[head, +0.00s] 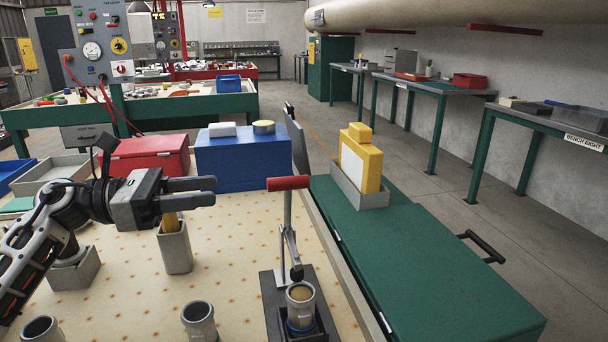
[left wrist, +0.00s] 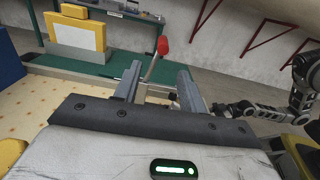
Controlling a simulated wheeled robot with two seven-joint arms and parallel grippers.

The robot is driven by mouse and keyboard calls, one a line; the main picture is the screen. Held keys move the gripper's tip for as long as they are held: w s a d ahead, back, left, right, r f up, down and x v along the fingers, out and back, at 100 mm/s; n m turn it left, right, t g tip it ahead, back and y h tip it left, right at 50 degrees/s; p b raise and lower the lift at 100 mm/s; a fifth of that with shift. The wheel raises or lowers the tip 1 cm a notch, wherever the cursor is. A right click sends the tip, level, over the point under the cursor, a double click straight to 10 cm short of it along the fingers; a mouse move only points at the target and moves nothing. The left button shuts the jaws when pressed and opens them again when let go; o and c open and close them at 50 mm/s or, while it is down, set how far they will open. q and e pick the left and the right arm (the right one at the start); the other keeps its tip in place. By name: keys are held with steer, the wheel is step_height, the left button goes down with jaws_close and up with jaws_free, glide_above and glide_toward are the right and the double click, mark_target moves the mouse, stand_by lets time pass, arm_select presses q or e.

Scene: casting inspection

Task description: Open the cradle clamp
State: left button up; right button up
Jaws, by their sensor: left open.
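The cradle clamp has a red handle (head: 288,183) on a raised grey lever (head: 287,235), above a dark base (head: 272,300). A grey cylindrical casting (head: 301,304) stands upright in the cradle, just beneath the clamp's lower end. My left gripper (head: 212,191) is open and empty, to the left of the red handle and at about its height, apart from it. In the left wrist view the handle (left wrist: 163,46) shows beyond and between the spread fingers (left wrist: 160,78). My right gripper (left wrist: 224,110) shows small at the right there; its fingers are unclear.
More grey cylinders (head: 199,320) stand on the spotted tabletop (head: 120,290). A grey square holder (head: 175,248) is below my left gripper. A blue box (head: 240,158) and red box (head: 148,153) stand behind.

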mark_target(308, 181)
arm_select(q)
steer(key=p+x, duration=0.1)
steer(key=x, duration=0.7)
steer(key=p+x, duration=0.2)
steer(key=x, duration=0.5)
steer(key=shift+s+d, duration=0.1)
steer(key=shift+d, duration=0.3)
jaws_close()
